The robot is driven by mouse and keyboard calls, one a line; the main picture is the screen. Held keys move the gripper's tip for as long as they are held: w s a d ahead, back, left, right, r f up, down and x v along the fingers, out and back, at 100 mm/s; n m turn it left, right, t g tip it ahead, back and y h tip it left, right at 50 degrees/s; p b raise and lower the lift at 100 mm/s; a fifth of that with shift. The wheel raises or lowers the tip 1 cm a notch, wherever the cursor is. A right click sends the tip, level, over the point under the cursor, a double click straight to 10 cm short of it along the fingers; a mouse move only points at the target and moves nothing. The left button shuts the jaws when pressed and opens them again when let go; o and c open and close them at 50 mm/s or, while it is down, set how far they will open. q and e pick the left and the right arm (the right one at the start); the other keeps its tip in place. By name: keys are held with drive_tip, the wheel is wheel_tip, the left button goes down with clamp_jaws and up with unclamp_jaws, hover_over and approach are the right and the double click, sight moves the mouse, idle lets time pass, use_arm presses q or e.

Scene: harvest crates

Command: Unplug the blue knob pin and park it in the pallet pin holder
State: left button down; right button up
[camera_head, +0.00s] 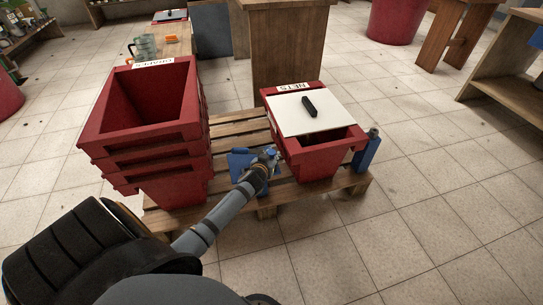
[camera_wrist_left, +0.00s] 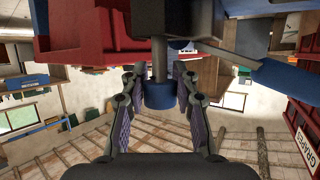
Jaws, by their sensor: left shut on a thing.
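My left gripper (camera_head: 269,157) reaches to the left side of the red NETS crate (camera_head: 318,160), low over the pallet. In the left wrist view, my left gripper (camera_wrist_left: 158,98) is shut on the blue knob (camera_wrist_left: 160,96), between its two pads. My right gripper is out of view.
A stack of red crates (camera_head: 146,133) labelled GRAPES stands left on the wooden pallet (camera_head: 232,128). A white board (camera_head: 299,119) with a black bar (camera_head: 309,106) lies on the NETS crate. A blue post (camera_head: 368,153) stands at its right. Tiled floor in front is clear.

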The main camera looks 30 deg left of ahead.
use_arm(q)
drive_tip(key=shift+f+b, duration=0.95)
drive_tip(key=shift+f, duration=0.15)
drive_tip(key=c, duration=0.9)
unclamp_jaws()
drive_tip(key=shift+c, duration=0.2)
drive_tip(key=v, duration=1.2)
